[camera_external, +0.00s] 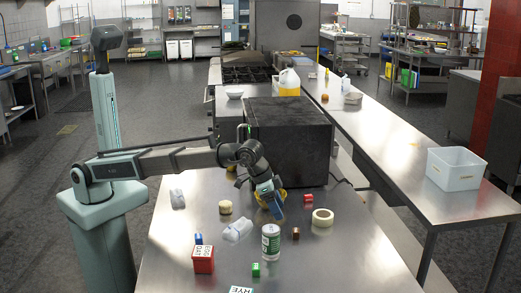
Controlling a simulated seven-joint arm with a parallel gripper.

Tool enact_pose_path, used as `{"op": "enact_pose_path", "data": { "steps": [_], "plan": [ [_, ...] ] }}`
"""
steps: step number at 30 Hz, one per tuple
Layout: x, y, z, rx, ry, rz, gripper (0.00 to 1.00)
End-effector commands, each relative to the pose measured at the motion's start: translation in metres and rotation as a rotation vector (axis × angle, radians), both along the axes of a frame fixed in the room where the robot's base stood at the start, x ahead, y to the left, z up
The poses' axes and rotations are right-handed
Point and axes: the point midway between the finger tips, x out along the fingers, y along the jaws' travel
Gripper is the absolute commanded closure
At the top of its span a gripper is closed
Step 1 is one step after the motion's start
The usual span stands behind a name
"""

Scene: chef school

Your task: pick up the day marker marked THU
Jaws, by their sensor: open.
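Several small coloured blocks lie on the steel table: a red one (308,198), a brown one (295,234), a green one (256,270) and a blue one (198,239). Any day lettering on them is too small to read, so I cannot tell which is marked THU. My gripper (275,210) is open and points down over the table, left of the red block and beyond the brown one. Its fingers are small and partly blurred in this view. A yellow thing (284,195) shows just behind it, partly hidden by it.
A green-and-white can (271,242) stands near the brown block. A tape roll (322,217), a red lettered box (203,260), a clear wrapped item (237,231) and a cream round item (225,207) lie around. A large dark box (290,140) stands behind my gripper.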

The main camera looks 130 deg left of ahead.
Motion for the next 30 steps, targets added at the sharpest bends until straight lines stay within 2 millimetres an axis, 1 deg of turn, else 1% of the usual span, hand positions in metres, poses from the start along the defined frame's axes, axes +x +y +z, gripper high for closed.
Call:
{"op": "enact_pose_path", "data": {
  "steps": [1, 3, 6, 8, 11, 18, 22, 25, 30],
  "plan": [
    [-0.006, 0.016, 0.003, -0.003, 0.011, 0.023, 0.32],
    [-0.012, 0.031, 0.006, -0.005, 0.023, 0.045, 0.32],
    [-0.018, 0.043, 0.007, -0.008, 0.035, 0.065, 0.32],
    [-0.019, 0.047, 0.006, -0.009, 0.038, 0.07, 0.32],
    [-0.018, 0.051, -0.002, -0.009, 0.041, 0.072, 0.32],
    [-0.005, 0.06, -0.041, -0.009, 0.041, 0.071, 0.32],
    [0.001, 0.065, -0.058, -0.009, 0.04, 0.071, 0.32],
    [0.003, 0.067, -0.066, -0.009, 0.039, 0.071, 0.32],
    [0.005, 0.068, -0.072, -0.008, 0.038, 0.071, 0.32]
  ]
}}
